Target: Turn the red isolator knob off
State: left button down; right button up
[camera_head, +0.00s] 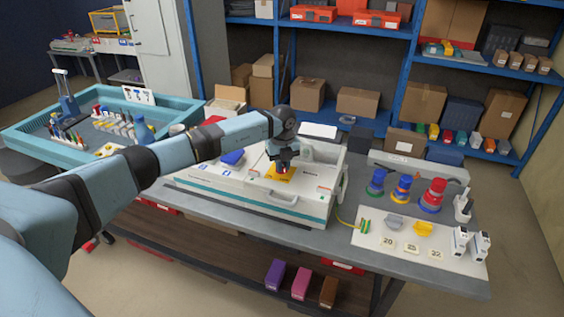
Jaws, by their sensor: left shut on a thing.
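The red isolator knob (283,169) sits on a yellow plate (272,175) on top of the white socket box (232,181) on the bench. Only a little red shows between the fingers, so its turn angle cannot be read. My left gripper (283,164) points down from above and is shut on the red knob. My left arm reaches in from the left across the box. My right gripper is not in view.
A blue part (232,157) sits on the box, left of the gripper. To the right, blue, yellow and red plugs (432,194) stand on the grey bench (345,254) behind a white board with grey and yellow pieces. Blue shelving with cartons stands behind.

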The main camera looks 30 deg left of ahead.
pick_arm(q)
jog(key=shift+w+n, duration=0.1)
jog(key=shift+n, duration=0.4)
jog(key=c, duration=1.1)
grip_release()
jog(key=shift+c, duration=0.2)
jog(key=shift+r, duration=0.15)
notch_tip(320, 180, up, 14)
jog(key=b, duration=0.1)
jog(key=shift+f, duration=0.2)
